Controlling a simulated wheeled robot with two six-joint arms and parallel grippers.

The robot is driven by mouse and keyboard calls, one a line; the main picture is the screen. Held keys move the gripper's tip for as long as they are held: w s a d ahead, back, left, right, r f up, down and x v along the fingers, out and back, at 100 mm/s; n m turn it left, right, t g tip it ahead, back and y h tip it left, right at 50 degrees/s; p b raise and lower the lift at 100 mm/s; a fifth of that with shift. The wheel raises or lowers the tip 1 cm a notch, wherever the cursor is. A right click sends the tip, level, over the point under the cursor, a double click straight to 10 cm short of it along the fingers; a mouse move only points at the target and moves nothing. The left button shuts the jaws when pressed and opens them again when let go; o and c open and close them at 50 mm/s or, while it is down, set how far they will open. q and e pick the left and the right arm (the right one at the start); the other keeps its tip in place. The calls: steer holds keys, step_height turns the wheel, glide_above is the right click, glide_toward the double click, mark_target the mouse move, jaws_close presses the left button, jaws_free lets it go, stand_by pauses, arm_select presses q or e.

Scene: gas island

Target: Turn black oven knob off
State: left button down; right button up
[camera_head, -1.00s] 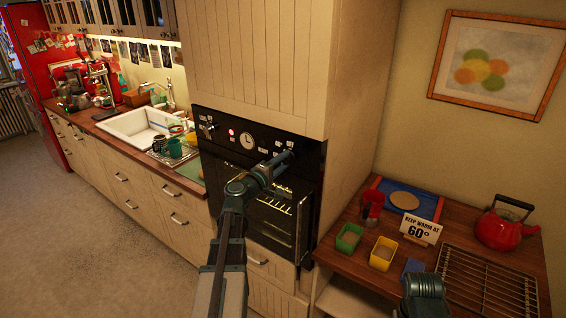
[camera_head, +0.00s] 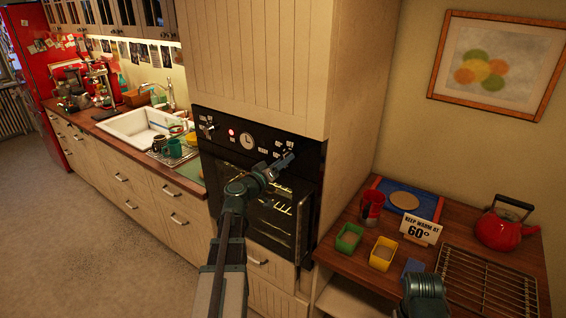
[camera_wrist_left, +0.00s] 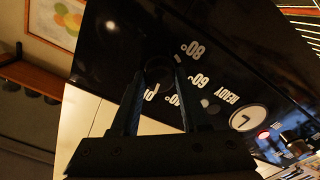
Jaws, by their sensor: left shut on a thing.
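The black oven (camera_head: 262,200) is built into the cream cabinet, with white marks and a clock on its control panel. My left gripper (camera_head: 287,158) is at the right part of this panel. In the left wrist view the dark round knob (camera_wrist_left: 158,72) sits between the fingertips of my left gripper (camera_wrist_left: 160,78), which is shut on it. White marks 80°, 60°, 40° and one partly hidden mark ring the knob. I cannot tell where the knob points. My right gripper is not in view.
A wooden counter at the right holds a red kettle (camera_head: 499,226), a wire rack (camera_head: 487,280), a "keep warm at 60°" sign (camera_head: 421,229), a red mug (camera_head: 371,206) and small green and yellow containers. A picture (camera_head: 495,62) hangs on the wall. The floor at left is clear.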

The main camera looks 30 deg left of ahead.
arm_select(q)
steer(key=shift+m, duration=0.9)
steer(key=shift+d, duration=0.1)
steer(key=shift+c, duration=2)
jaws_free()
steer(key=shift+s, duration=0.1)
steer(key=s+a, duration=0.1)
steer(key=s, duration=1.2)
steer(key=shift+s, duration=0.35)
steer(key=shift+a, duration=0.1)
